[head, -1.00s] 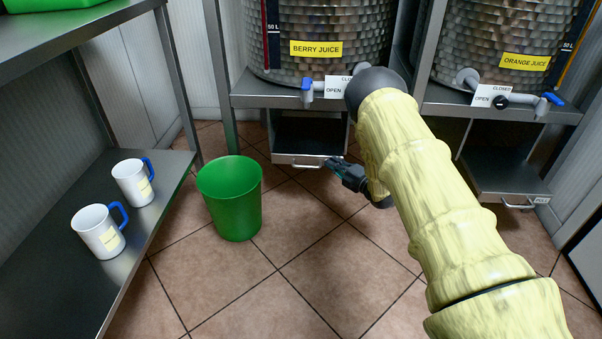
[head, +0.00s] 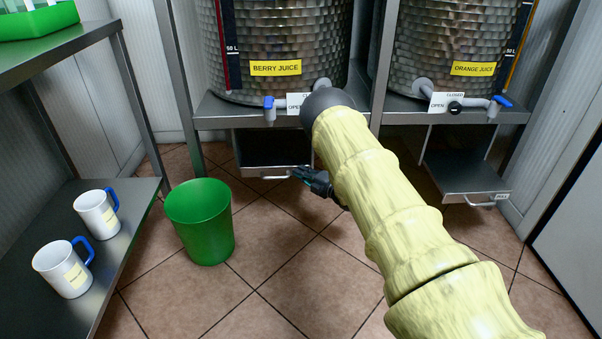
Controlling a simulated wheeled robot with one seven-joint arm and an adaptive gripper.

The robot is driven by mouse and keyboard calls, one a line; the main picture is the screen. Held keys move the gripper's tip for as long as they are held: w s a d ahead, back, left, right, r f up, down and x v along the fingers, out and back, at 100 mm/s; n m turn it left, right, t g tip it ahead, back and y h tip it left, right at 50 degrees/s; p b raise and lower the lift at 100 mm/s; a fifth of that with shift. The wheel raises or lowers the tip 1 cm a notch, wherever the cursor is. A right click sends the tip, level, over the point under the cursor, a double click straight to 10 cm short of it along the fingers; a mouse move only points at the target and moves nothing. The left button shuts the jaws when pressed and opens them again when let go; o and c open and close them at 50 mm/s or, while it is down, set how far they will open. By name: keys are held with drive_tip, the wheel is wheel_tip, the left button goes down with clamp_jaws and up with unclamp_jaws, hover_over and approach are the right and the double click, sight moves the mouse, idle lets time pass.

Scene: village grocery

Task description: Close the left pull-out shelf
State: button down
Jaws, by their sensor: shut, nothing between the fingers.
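The left pull-out shelf (head: 252,171) is a grey metal tray low under the berry juice tank, with a bar handle (head: 268,178) on its front. Its front sticks out less than that of the right pull-out shelf (head: 468,180), which stands well out under the orange juice tank. My gripper (head: 296,175) is dark, shut and empty, at the right end of the left shelf's front. I cannot tell whether it touches the shelf. My arm hides the space just right of it.
A green bin (head: 200,222) stands on the tiled floor, left of and nearer than the left shelf. Two white mugs (head: 62,268) (head: 97,214) stand on a low metal shelf at left. The berry juice tap (head: 270,108) hangs above. Floor in the middle is clear.

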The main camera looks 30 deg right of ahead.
drive_tip(key=a+p+v, duration=0.1)
drive_tip(key=p+v, duration=0.2)
drive_tip(key=v, duration=0.3)
drive_tip(key=s+a+p+v, duration=0.1)
drive_tip(key=p+v, duration=0.2)
drive_tip(key=v, duration=0.4)
drive_tip(key=shift+a, duration=0.3)
drive_tip(key=s+a+f+m+g+h, duration=0.25)
drive_tip(key=s+a+f+m, duration=0.2)
drive_tip(key=s, duration=0.25)
drive_tip(key=s+a+f+m+g+h, duration=0.2)
drive_tip(key=s+a+f+m+g, duration=0.1)
drive_tip(key=s+f+m, duration=0.4)
drive_tip(key=s+a+f+m+g+h, duration=0.2)
drive_tip(key=s+a+f+m+g, duration=0.15)
drive_tip(key=s, duration=0.45)
drive_tip(key=s+a+r+m+g, duration=0.1)
drive_tip(key=s+a+m+g, duration=0.2)
drive_tip(key=s, duration=0.6)
drive_tip(key=s+a+r+m+g, duration=0.15)
drive_tip(key=s+a, duration=0.25)
drive_tip(key=s, duration=0.6)
drive_tip(key=s+a+r+m+g, duration=0.1)
drive_tip(key=s+a+m+g, duration=0.25)
drive_tip(key=s, duration=0.55)
wheel_tip(320, 180, up, 38)
drive_tip(key=p, duration=3.8)
drive_tip(key=shift+s+a+p, duration=0.25)
drive_tip(key=shift+s+p, duration=0.05)
drive_tip(key=shift+p, duration=0.1)
